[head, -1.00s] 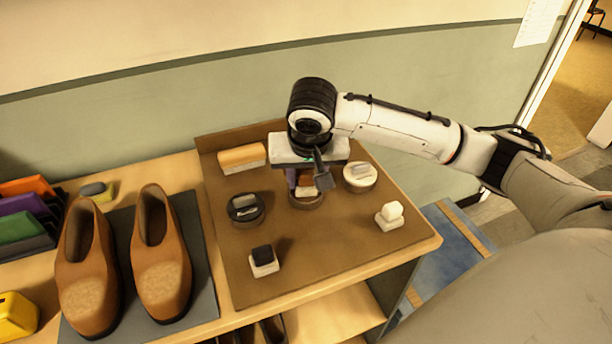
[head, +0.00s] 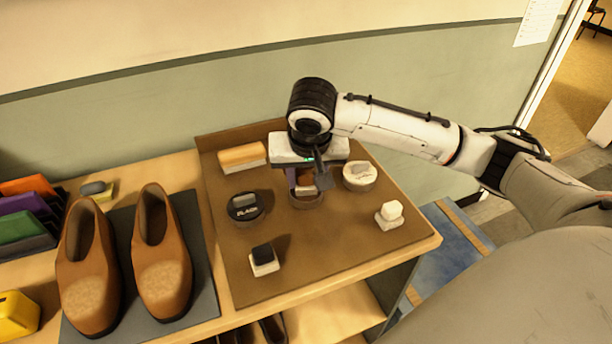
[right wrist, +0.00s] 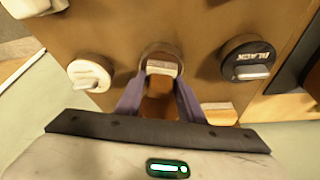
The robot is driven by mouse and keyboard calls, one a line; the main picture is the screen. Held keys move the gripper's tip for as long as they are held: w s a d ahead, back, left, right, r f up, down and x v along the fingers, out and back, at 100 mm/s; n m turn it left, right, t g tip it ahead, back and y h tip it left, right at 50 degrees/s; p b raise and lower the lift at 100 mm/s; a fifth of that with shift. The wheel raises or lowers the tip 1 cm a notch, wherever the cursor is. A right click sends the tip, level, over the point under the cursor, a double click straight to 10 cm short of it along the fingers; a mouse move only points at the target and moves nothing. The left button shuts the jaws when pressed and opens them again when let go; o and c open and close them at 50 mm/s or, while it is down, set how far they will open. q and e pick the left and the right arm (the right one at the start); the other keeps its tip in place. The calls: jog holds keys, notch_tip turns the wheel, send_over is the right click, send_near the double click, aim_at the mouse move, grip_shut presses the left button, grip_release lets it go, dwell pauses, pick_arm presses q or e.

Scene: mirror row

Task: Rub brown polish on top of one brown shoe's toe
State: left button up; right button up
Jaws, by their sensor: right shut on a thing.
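Two brown shoes (head: 88,272) (head: 163,262) stand side by side on a grey mat (head: 203,290) at the left, each with a paler, dull toe. My right gripper (head: 306,186) points down over the middle tin (head: 306,202) on the brown board. In the right wrist view its two purple fingers (right wrist: 159,88) are shut on a small applicator block (right wrist: 162,68) with pale and brown parts, at the opening of the tin (right wrist: 146,52). The fingers hide part of the block and tin, so I cannot tell whether they touch. My left gripper is not in view.
On the board (head: 330,255) are a tin marked BLACK (head: 245,208), a white-topped tin (head: 359,176), a long brush (head: 242,157), a black-topped applicator (head: 264,260) and a white one (head: 390,214). Coloured cloths (head: 25,228) and a yellow box (head: 17,316) lie at the far left.

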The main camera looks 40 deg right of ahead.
aim_at(306, 173)
jog(key=shift+r, duration=3.45)
jog(key=shift+a, duration=0.1)
jog(key=s+a+n+y, duration=0.2)
jog(key=s+a+n, duration=0.3)
jog(key=a, duration=0.5)
jog(key=shift+s+f+n, duration=0.15)
jog(key=shift+s+n, duration=0.25)
jog(key=shift+n, duration=0.2)
